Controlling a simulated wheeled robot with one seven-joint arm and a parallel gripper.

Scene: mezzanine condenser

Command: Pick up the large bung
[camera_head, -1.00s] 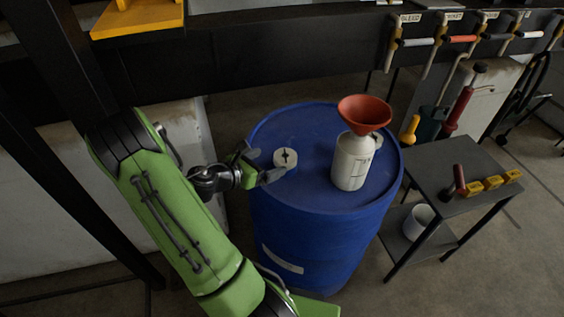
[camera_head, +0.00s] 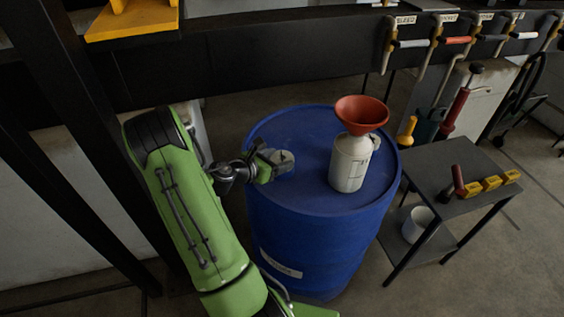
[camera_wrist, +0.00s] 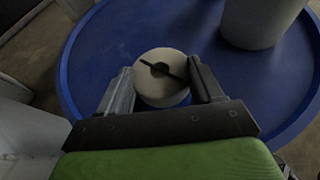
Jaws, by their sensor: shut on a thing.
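The large bung is a pale, round plug with a dark slot across its top. It is on the left part of the blue drum's top (camera_head: 312,198) in the head view, mostly covered by my gripper (camera_head: 277,163). In the wrist view the bung (camera_wrist: 161,90) sits between the two fingers of my gripper (camera_wrist: 164,84). The fingers are shut on its sides. I cannot tell whether its underside touches the drum top.
A white bottle (camera_head: 349,165) with a red funnel (camera_head: 361,113) stands on the drum, right of the bung. A dark side table (camera_head: 450,207) with yellow blocks (camera_head: 492,183) is at the right. Valve handles (camera_head: 411,43) line the dark beam behind.

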